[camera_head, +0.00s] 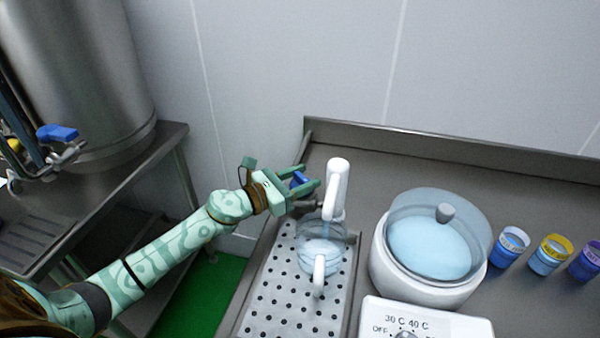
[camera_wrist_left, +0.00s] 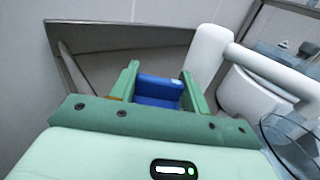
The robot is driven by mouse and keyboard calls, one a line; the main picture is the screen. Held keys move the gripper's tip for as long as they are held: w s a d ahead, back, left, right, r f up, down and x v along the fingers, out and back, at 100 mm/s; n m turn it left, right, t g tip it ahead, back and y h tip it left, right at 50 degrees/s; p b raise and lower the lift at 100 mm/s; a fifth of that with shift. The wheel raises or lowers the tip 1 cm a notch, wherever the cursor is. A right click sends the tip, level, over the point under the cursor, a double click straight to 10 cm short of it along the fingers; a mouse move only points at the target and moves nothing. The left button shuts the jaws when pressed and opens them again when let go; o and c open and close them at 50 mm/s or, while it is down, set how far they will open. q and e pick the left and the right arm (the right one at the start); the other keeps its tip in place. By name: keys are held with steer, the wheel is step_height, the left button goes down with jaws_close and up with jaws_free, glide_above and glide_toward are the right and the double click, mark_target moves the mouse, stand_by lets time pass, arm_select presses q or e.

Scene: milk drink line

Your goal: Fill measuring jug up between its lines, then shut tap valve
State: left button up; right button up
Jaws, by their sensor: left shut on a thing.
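My left gripper (camera_head: 308,185) is shut on the blue tap handle (camera_head: 298,180), beside the white tap (camera_head: 338,180). In the left wrist view the blue handle (camera_wrist_left: 159,91) sits between the two green fingers of the gripper (camera_wrist_left: 156,85). The clear measuring jug (camera_head: 311,258) stands under the tap on the perforated drip tray (camera_head: 262,318), with its white handle towards me. Pale blue liquid shows inside the jug. I cannot make out its lines or the exact level against them, nor tell for sure whether liquid is running. My right gripper is out of view.
A round white bath (camera_head: 385,262) with a clear lid stands close right of the jug, with a dial box (camera_head: 460,325) in front. Several small cups (camera_head: 510,245) stand at the far right. A steel tank (camera_head: 85,75) with another blue-handled valve (camera_head: 58,132) is at left.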

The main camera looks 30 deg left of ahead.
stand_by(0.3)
arm_select(q)
steer(key=o, duration=1)
steer(key=shift+s, duration=0.1)
steer(key=v, duration=1.6)
steer(key=shift+s+d+f+b, duration=0.1)
steer(key=shift+s+b, duration=0.1)
steer(key=shift+b, duration=0.15)
steer(key=shift+n, duration=0.3)
